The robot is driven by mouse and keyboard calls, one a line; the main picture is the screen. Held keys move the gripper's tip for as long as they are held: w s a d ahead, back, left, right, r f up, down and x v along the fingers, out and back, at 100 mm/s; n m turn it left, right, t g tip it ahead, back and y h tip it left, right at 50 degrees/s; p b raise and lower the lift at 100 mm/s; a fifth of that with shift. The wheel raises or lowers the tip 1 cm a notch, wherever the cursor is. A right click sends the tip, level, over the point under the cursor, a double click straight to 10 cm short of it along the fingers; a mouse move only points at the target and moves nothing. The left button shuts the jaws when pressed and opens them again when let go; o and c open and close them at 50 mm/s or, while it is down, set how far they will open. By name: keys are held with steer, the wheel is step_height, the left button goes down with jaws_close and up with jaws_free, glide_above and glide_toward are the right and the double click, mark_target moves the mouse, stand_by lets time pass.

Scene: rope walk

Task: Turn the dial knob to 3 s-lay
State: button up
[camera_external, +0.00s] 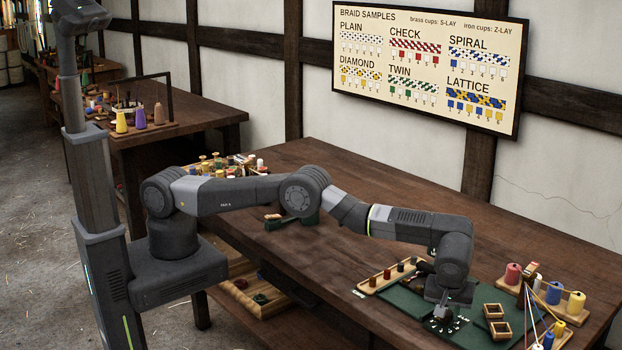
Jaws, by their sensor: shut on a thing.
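The dial (446,326) is a dark disc with small pale marks around it, at the front of the green mat on the long wooden table. Its labels are too small to read, so I cannot tell which setting the knob points to. My gripper (440,312) points down over the dial and is shut on the dark knob at its middle. The fingers and most of the knob are hidden or too small to tell apart.
A green mat (398,303) lies under the dial. A wooden rack with small spools (388,276) stands behind left. Two small wooden trays (499,330) sit close on the right. A braiding stand with coloured spools (553,293) and taut threads is further right. The table's middle (330,255) is mostly clear.

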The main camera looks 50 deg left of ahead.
steer(key=o, duration=1)
steer(key=shift+c, duration=0.2)
steer(key=shift+r, duration=0.15)
steer(key=p+v, duration=0.3)
steer(key=p, duration=0.2)
steer(key=shift+s+a+r, duration=0.1)
steer(key=shift+r, duration=0.05)
step_height(320, 180, up, 6)
steer(key=p, duration=0.4)
steer(key=shift+r, duration=0.2)
